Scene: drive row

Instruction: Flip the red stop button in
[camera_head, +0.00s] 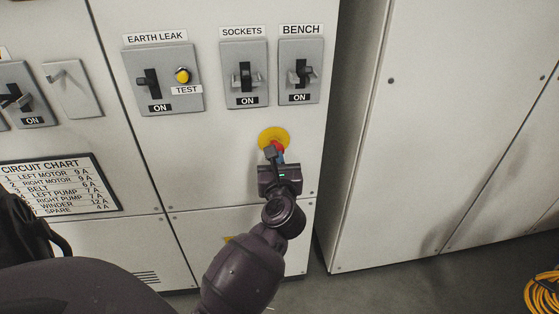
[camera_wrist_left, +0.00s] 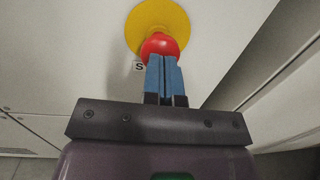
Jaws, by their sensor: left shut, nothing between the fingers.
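The red stop button (camera_head: 278,145) sits on a round yellow plate (camera_head: 269,134) on the pale cabinet front, below the sockets and bench switches. In the left wrist view the red button (camera_wrist_left: 160,45) shows as a rounded head in front of the yellow plate (camera_wrist_left: 152,16). My left gripper (camera_head: 276,155) is at the button, with its blue fingers (camera_wrist_left: 163,62) shut together and empty. The fingertips overlap the button's lower edge in the wrist view; I cannot tell whether they touch it. My right gripper is not in view.
Above are the earth leak switch (camera_head: 149,84) with a yellow test knob (camera_head: 182,75), the sockets switch (camera_head: 245,77) and the bench switch (camera_head: 301,73). A circuit chart (camera_head: 57,185) is at left. A yellow coil (camera_head: 543,293) lies on the floor at right.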

